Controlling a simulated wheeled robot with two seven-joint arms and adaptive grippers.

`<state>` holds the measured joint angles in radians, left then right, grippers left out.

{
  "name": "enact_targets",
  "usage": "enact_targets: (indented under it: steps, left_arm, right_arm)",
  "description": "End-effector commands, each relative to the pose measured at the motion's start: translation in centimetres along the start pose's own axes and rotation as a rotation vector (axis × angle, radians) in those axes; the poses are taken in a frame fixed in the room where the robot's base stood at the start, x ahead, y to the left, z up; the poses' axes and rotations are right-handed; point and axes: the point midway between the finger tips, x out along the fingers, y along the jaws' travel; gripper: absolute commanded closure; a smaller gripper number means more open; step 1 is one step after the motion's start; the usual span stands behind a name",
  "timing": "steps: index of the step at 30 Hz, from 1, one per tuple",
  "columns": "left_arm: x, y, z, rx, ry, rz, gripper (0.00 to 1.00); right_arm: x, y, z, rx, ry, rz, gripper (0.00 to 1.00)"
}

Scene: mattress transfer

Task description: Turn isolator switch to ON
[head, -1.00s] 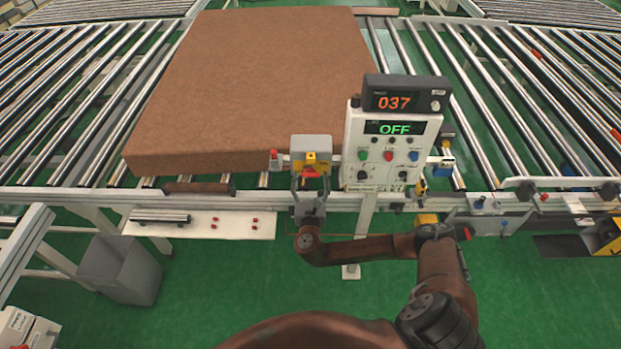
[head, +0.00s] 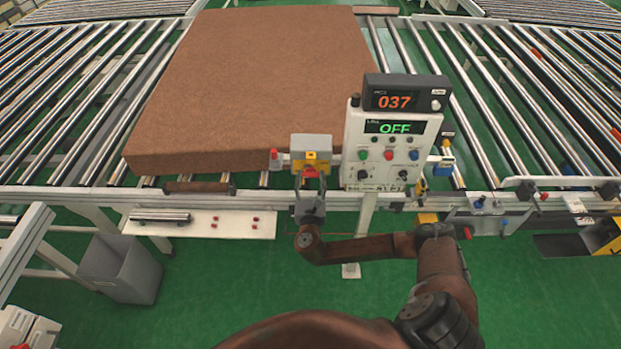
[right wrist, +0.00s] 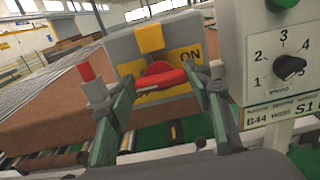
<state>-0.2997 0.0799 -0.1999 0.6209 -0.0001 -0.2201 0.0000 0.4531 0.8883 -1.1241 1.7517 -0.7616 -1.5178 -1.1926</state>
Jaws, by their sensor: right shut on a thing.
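The isolator switch is a grey box (head: 311,146) with a yellow plate and a red handle (right wrist: 161,76), mounted at the conveyor's front rail. In the right wrist view the red handle lies roughly crosswise, slightly tilted, with the word ON on the yellow plate to its right. My right gripper (head: 310,178) is at the front of the box, and its two green-grey fingers (right wrist: 160,85) are shut on the handle from both sides. The display (head: 394,128) on the white panel reads OFF. My left gripper is not in view.
The white control panel (head: 372,160) with buttons and a speed knob (right wrist: 289,67) stands close to the right of the switch box. A red-topped post (head: 275,158) stands close on its left. A large brown mattress (head: 240,80) lies on the rollers behind.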

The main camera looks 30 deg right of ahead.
Motion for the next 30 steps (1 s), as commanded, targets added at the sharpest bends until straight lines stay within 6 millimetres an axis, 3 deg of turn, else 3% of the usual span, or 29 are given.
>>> enact_targets:
  steps: [11,30]
  left_arm:
    - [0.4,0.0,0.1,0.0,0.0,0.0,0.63]
    - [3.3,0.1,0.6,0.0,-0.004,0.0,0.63]
  right_arm:
    - [0.0,-0.1,-0.2,0.145,0.002,-0.003,0.78]
    - [0.0,-0.4,-0.4,0.737,-0.001,-0.005,0.78]
